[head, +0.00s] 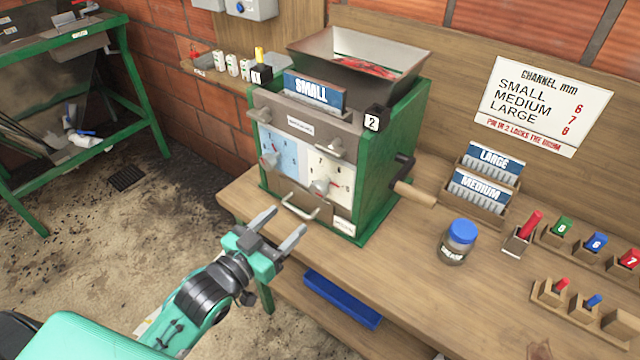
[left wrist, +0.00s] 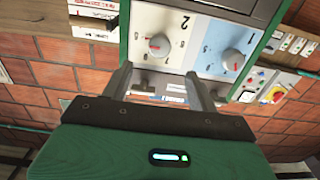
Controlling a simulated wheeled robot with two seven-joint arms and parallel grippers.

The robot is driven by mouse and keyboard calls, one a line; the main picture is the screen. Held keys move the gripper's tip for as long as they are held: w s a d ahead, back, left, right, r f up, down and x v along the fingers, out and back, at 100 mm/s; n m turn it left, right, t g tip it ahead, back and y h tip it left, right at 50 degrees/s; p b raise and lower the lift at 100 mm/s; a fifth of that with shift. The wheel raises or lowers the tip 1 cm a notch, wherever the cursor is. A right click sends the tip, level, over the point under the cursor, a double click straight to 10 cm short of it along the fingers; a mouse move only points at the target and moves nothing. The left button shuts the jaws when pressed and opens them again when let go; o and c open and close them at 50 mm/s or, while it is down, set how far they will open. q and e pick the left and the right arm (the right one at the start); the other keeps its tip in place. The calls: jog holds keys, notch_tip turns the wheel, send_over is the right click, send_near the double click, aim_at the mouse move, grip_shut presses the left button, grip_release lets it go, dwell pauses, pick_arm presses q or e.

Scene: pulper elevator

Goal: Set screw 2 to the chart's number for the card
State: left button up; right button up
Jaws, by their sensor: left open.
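The green pulper (head: 375,185) stands on the bench with a blue SMALL card (head: 313,93) on its front top. The wall chart (head: 543,105) lists SMALL 6, MEDIUM 7, LARGE 8. Screw 2's knob (head: 322,185) sits on the cream dial at right; its pointer seems turned to the right, and its number is too small to read surely. It also shows in the left wrist view (left wrist: 158,45), upside down. Screw 1's knob (head: 270,158) is on the blue dial. My left gripper (head: 278,228) is open and empty, in front of and below the dials. My right gripper is out of view.
A metal handle (head: 300,206) juts from the pulper's front below the dials. A crank (head: 415,194) sticks out at its right side. LARGE and MEDIUM cards (head: 482,190) stand in a rack. A blue-lidded jar (head: 458,243) and coloured pegs in holders are on the bench.

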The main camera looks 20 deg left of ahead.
aim_at(316, 193)
pick_arm(q)
jog(key=p+x, duration=0.3)
jog(key=x, duration=0.9)
jog(key=shift+w, duration=0.15)
jog(key=c, duration=1)
